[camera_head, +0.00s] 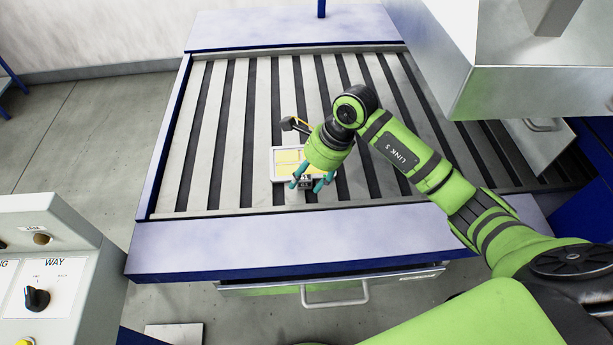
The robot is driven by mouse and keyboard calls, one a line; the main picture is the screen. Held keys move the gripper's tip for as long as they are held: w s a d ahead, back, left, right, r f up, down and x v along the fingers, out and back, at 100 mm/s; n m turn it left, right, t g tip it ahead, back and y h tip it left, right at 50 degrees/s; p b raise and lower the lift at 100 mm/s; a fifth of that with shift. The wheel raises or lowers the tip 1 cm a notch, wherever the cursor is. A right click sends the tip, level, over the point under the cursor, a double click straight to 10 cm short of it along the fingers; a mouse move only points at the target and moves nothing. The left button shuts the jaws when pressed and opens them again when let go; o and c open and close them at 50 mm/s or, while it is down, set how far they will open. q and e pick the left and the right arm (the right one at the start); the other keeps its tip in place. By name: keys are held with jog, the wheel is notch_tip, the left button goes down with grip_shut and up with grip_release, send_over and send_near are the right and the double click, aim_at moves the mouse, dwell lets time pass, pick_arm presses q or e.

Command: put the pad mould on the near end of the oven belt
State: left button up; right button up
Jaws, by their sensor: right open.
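The pad mould (284,156) is a small tray with a pale frame and a yellow inside. It lies flat on the slatted oven belt (222,150), near the front edge. My right gripper (306,185) reaches down over the mould's right and front part and hides some of it. Its teal fingers are open, one on each side of a small dark piece at the mould's front edge. I cannot tell whether the fingers touch that piece. My left gripper is not in view.
A grey metal housing (530,65) stands over the belt's right side. A blue-edged pale ledge (290,240) runs along the belt's front, with a drawer handle (335,300) below. A control panel (45,270) stands at the left. The belt's left part is bare.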

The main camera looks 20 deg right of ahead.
jog(key=b+v, duration=0.2)
jog(key=v, duration=0.9)
jog(key=shift+r+b, duration=0.15)
jog(key=shift+b, duration=0.2)
jog(key=shift+d, duration=0.1)
